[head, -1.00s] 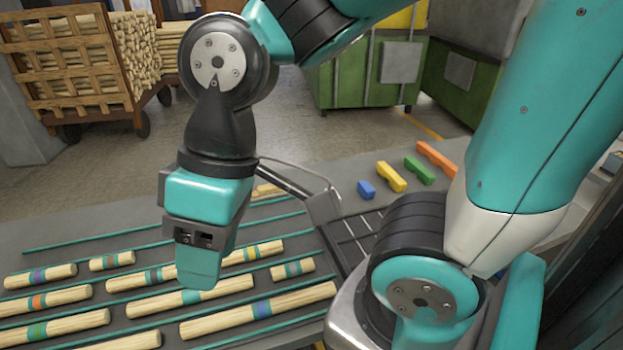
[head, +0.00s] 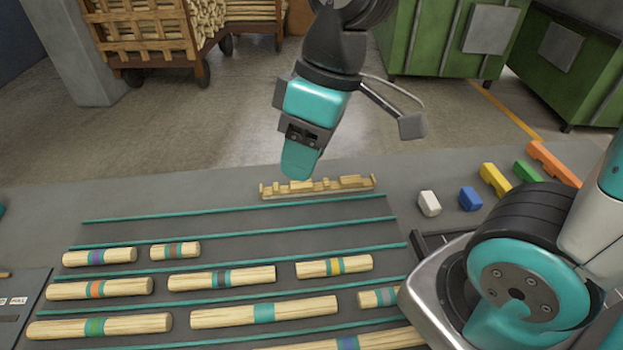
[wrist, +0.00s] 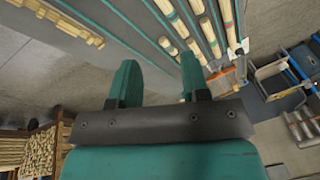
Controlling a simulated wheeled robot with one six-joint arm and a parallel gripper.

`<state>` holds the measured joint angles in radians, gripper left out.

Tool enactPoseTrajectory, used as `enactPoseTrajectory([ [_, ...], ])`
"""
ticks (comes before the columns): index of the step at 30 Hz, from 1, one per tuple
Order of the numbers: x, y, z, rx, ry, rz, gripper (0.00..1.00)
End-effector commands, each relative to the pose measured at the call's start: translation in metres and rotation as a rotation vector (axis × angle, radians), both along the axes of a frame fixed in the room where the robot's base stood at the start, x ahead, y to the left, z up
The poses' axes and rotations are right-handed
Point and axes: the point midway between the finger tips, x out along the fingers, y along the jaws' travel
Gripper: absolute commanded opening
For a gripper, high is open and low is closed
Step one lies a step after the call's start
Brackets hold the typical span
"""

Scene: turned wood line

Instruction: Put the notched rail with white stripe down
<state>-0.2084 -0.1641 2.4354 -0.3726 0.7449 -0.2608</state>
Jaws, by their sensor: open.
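The notched rail (head: 318,187) is a pale wooden strip with an uneven, stepped top edge. It lies on the grey table behind the rows of turned pieces. It also shows at the upper left of the wrist view (wrist: 72,20). I cannot make out a white stripe on it in either view. My gripper (head: 298,172) hangs above or behind the rail in the head view, its tip close to the rail's left half in the picture. In the wrist view my gripper (wrist: 158,80) has its two teal fingers apart, with nothing between them.
Several turned wood pieces with coloured bands (head: 221,278) lie between teal dividers (head: 240,236) in front of the rail. A white block (head: 429,203), a blue block (head: 470,199) and other coloured blocks stand right. A wooden cart (head: 150,40) and green bins (head: 440,40) stand behind.

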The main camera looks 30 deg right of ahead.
Motion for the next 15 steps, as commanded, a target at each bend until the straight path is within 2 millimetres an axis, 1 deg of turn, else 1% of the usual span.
enactPoseTrajectory([
  [1, 0.030, -0.013, -0.013, -0.041, -0.012, 0.041, 0.43],
  [2, 0.047, -0.021, -0.019, -0.067, -0.024, 0.075, 0.43],
  [3, 0.068, -0.034, -0.028, -0.103, -0.034, 0.123, 0.43],
  [6, 0.114, -0.065, -0.050, -0.182, -0.046, 0.242, 0.43],
  [9, 0.145, -0.092, -0.069, -0.241, -0.042, 0.339, 0.43],
  [10, 0.152, -0.099, -0.073, -0.252, -0.041, 0.361, 0.43],
  [12, 0.162, -0.110, -0.081, -0.272, -0.034, 0.402, 0.43],
  [15, 0.168, -0.118, -0.094, -0.285, -0.029, 0.431, 0.43],
])
